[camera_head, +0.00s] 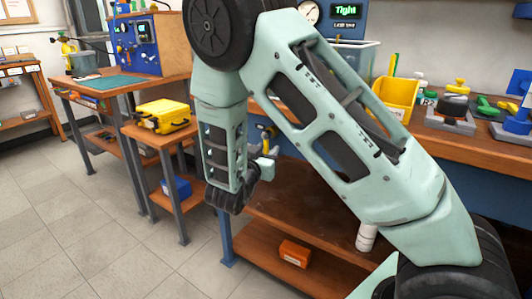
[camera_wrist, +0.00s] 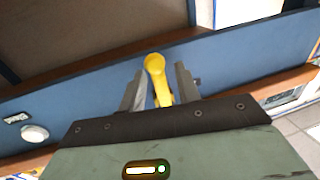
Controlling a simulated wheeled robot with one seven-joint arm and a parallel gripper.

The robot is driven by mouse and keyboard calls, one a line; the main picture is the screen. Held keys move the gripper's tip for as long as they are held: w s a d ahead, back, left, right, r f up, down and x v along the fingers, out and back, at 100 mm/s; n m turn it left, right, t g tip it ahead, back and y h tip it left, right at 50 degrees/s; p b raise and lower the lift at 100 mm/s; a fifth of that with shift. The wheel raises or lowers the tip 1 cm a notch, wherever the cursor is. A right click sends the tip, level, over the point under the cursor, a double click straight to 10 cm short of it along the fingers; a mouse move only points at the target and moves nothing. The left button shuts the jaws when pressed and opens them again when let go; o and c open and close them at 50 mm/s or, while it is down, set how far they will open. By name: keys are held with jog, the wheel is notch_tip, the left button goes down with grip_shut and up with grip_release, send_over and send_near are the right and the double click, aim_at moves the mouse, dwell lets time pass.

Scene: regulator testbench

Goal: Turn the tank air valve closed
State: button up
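In the wrist view, a yellow piece with a rounded end (camera_wrist: 156,72) lies between the two grey fingers of my gripper (camera_wrist: 161,72). The fingers stand apart. A gap shows on its right side; contact on the left is unclear. I cannot tell whether this piece is the tank air valve. In the head view my gripper (camera_head: 267,145) hangs in front of the workbench, small and partly hidden by my arm, with yellow showing at it. No air tank is clearly visible beside it.
The wooden workbench (camera_head: 480,150) has a blue front edge. A yellow bin (camera_head: 395,97) and clamped parts stand on it. An orange box (camera_head: 294,253) lies on its lower shelf. A yellow case (camera_head: 162,116) rests on a side table. The tiled floor at left is free.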

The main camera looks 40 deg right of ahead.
jog(key=shift+w, duration=0.1)
grip_shut()
jog(key=shift+r+p, duration=0.1)
jog(key=shift+p, duration=0.25)
